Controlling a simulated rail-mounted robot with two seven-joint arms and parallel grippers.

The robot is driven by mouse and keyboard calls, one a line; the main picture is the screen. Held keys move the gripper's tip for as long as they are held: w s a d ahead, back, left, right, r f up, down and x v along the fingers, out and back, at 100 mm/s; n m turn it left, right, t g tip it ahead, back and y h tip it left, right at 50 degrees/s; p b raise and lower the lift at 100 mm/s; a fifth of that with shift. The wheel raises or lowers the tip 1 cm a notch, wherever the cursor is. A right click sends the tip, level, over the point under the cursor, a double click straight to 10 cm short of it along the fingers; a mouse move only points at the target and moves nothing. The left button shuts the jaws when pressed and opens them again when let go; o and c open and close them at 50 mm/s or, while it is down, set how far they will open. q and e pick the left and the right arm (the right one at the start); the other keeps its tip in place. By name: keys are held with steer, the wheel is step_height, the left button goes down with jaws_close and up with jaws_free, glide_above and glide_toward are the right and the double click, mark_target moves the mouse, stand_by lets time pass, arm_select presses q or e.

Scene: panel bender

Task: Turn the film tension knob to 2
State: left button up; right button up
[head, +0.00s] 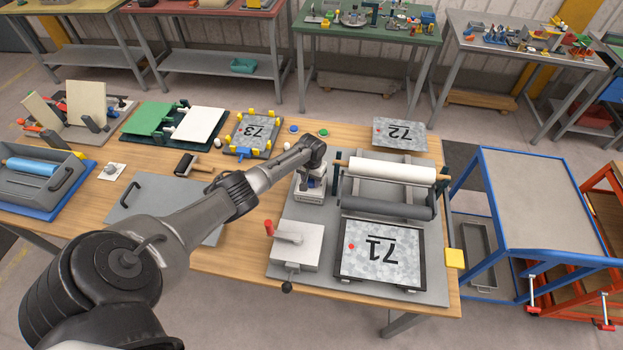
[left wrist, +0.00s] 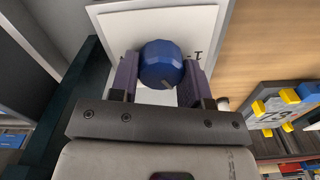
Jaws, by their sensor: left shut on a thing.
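The film tension knob is a blue faceted knob (left wrist: 161,65) on a white dial plate (left wrist: 115,35) in the left wrist view. My left gripper (left wrist: 160,78) has one finger on each side of the knob and is shut on it. A dark mark like a "1" shows on the plate just right of the knob; any other marks are hidden or out of frame. My right gripper is not in view.
The stand's grey base holds a white film roll (head: 392,170), a panel marked 71 (head: 378,252) and a grey box with a red lever (head: 297,245). A panel marked 73 (head: 253,132) and one marked 72 (head: 400,134) lie farther back. A blue cart (head: 540,205) stands at right.

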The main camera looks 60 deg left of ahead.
arm_select(q)
steer(key=o, duration=0.9)
steer(key=shift+o, duration=0.2)
steer(key=shift+r, duration=0.1)
steer(key=shift+r, duration=0.35)
step_height(320, 180, up, 13)
steer(key=p, duration=0.1)
steer(key=shift+p, duration=0.3)
